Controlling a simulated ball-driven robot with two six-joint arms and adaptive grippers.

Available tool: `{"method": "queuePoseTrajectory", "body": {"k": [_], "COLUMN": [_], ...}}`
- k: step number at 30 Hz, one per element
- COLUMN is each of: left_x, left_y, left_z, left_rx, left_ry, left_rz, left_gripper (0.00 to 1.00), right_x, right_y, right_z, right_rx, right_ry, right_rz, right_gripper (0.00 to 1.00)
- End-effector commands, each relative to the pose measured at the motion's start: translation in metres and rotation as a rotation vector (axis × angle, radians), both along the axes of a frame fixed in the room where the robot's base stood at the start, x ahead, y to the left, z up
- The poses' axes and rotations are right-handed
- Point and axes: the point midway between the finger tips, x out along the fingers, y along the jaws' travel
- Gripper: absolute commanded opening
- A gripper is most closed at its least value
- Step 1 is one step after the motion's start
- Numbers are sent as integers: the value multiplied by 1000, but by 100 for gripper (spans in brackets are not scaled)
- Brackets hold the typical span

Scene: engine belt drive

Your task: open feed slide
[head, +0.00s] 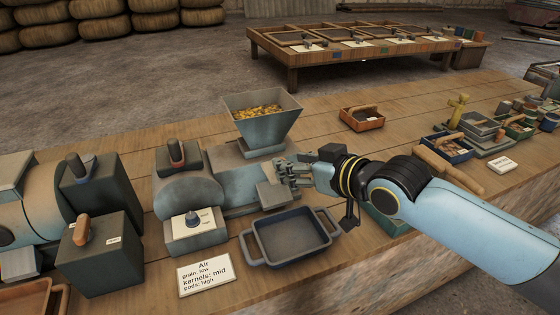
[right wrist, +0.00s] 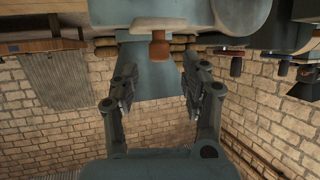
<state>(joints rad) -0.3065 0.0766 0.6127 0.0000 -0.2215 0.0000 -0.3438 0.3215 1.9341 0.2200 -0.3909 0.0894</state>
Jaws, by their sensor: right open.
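The hopper (head: 262,125), a grey-green funnel filled with yellow-orange kernels, stands on the blue-grey machine (head: 235,185). My right gripper (head: 290,172) is at the machine's right end, just in front of and below the hopper. In the right wrist view my right gripper (right wrist: 155,88) has its two fingers apart, with nothing held between them. A brown knob (right wrist: 159,48) on a pale plate shows beyond the fingertips, near the gap between them. It looks like the feed slide's handle, and I cannot tell whether the slide is open. My left gripper is not in view.
A dark two-handled tray (head: 262,243) sits in front of the machine. A small brown tray (head: 361,119) lies behind my right arm. The bench between hopper and brown tray is clear.

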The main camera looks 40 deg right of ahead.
Motion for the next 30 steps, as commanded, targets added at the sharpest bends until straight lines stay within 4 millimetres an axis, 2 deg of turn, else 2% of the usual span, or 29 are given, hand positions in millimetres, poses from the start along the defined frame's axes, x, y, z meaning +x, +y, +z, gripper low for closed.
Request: {"method": "queuePoseTrajectory", "body": {"k": [3,9,20,30], "left_x": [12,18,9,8], "left_y": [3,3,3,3], "left_z": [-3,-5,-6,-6], "left_rx": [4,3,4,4], "left_ry": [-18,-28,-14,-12], "left_rz": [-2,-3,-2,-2], "left_gripper": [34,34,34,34], "right_x": [22,43,47,47], "right_y": [2,3,4,4], "right_z": [-9,-18,-19,-19], "right_rx": [2,1,-1,-1], "right_ry": [-2,-1,0,0], "right_rz": [-2,-1,0,0], "right_gripper": [46,46,45,0]}}
